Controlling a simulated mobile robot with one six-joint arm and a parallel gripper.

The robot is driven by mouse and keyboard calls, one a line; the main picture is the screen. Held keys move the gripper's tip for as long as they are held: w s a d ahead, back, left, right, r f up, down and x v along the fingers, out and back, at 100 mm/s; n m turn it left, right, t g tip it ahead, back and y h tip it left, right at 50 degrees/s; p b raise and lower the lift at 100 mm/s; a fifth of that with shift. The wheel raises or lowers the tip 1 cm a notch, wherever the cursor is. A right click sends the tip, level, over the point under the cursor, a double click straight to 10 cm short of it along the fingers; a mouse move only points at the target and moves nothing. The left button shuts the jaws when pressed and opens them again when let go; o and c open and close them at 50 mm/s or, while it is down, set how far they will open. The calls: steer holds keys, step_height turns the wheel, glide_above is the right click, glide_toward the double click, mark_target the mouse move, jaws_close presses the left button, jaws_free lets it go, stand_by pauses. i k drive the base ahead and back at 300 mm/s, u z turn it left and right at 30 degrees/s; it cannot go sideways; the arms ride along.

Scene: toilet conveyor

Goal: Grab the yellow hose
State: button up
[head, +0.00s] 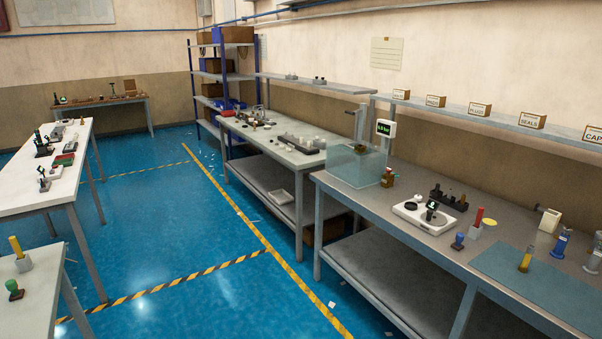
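I cannot make out a clear hose shape in the head view. Two short yellow upright pieces show. One yellow piece (526,259) stands on the blue mat (498,268) on the right bench. The other yellow piece (15,246) stands in a grey block (24,264) on the near left table. Both are small, and I cannot tell whether either is a hose. My gripper is not in view.
The right bench (340,187) holds a clear tank (352,168), a white round device (412,215) and several small fittings. Behind it are another bench and a blue-framed shelf (193,90). White tables (30,200) line the left. The blue floor between is largely clear.

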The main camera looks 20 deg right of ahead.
mark_target(523, 268)
steer(key=z, duration=0.65)
steer(key=i, duration=0.9)
steer(key=z, duration=0.45)
